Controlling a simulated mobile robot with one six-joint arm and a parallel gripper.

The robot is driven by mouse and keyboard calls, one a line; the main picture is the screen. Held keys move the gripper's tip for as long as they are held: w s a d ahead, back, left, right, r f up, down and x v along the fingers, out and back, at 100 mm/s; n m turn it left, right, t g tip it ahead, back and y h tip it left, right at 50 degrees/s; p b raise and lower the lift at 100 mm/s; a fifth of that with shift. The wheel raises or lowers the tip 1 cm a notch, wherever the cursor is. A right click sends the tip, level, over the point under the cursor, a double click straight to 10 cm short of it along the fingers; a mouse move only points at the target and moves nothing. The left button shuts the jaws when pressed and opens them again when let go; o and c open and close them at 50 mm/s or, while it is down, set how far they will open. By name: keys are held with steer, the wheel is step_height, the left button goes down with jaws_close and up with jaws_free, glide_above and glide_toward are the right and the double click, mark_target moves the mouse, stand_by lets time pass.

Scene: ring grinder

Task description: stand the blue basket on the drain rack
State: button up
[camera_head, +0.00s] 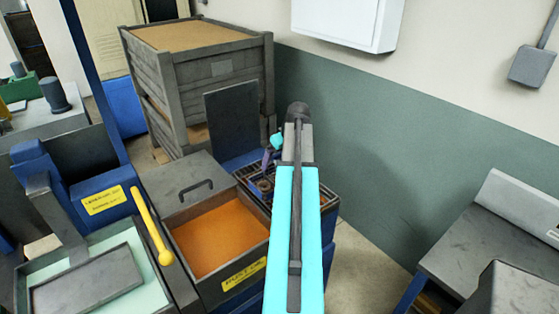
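My cyan arm reaches up from the bottom middle, with its wrist beyond the orange-filled tank. My gripper (268,160) is small and partly hidden behind the arm. It points down over a dark, gridded holder with small brownish parts (262,186), in front of an upright dark panel. I cannot tell whether its fingers are open or shut, or whether they touch anything. The blue basket and the drain rack cannot be told apart with certainty; the gridded holder may be one of them. My arm covers part of this area.
An orange-filled tank (215,243) with a yellow label stands in front, beside a grey handled lid (183,183). A yellow lever (152,228) rises at left above a pale tray. A large grey crate (190,75) stands behind. A grey bench (480,250) is at right, past open floor.

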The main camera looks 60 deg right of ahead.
steer(key=b+v, duration=0.3)
steer(key=v, duration=1)
steer(key=shift+b, duration=0.3)
steer(key=shift+s, duration=0.1)
stand_by(0.5)
